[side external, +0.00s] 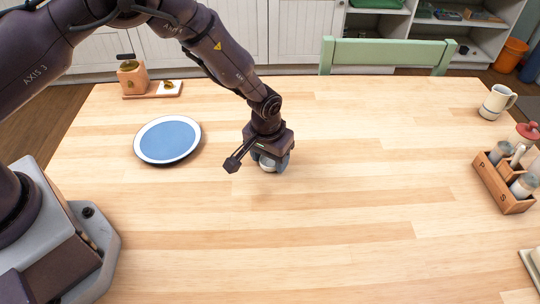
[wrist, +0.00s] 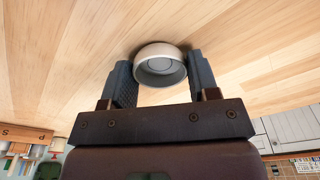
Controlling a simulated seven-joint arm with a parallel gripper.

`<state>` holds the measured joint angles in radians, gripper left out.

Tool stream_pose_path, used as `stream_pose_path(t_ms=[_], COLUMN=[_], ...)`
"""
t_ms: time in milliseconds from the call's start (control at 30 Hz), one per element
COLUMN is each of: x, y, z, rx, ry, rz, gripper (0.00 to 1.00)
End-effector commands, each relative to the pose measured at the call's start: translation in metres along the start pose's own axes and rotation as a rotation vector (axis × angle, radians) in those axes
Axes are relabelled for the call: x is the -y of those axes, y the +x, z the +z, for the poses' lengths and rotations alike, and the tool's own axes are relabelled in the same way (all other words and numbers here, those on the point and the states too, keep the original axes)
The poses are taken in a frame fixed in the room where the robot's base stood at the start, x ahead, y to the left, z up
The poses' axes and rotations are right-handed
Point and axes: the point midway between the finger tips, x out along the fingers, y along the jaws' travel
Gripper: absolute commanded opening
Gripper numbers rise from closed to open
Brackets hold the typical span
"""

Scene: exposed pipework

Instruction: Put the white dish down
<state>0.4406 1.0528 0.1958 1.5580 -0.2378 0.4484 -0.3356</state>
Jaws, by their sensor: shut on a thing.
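The white dish (side external: 267,165) is a small round bowl, partly hidden behind my fingers in the side external view. In the wrist view the white dish (wrist: 160,65) sits between my two fingers, with its grey inside facing the camera. My gripper (side external: 270,163) is shut on it, one finger at each side; its fingers also show in the wrist view (wrist: 161,80). The dish is at or just above the wooden table (side external: 300,230); I cannot tell whether it touches.
A blue plate with a white rim (side external: 168,139) lies left of my gripper. A wooden caddy with jars (side external: 504,180) and a cream mug (side external: 497,101) stand at the right. A green chair (side external: 388,55) is behind the table. The table's middle and front are clear.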

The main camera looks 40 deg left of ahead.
Motion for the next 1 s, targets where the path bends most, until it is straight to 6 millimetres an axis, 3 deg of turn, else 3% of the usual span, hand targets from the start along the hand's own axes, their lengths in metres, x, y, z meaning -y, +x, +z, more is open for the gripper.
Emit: stream_pose_path(t_ms=[167,200,300,667,1000], x=[0.0,0.0,0.0,0.0,-0.001], y=[0.003,0.003,0.003,-0.004,-0.07], z=[0.0,0.0,0.0,0.0,-0.001], rx=[0.0,0.0,0.0,-0.001,-0.004], ry=[0.0,0.0,0.0,0.0,0.0], rz=[-0.001,0.0,0.0,0.0,0.002], gripper=[0.32,0.59,0.8,0.8,0.8])
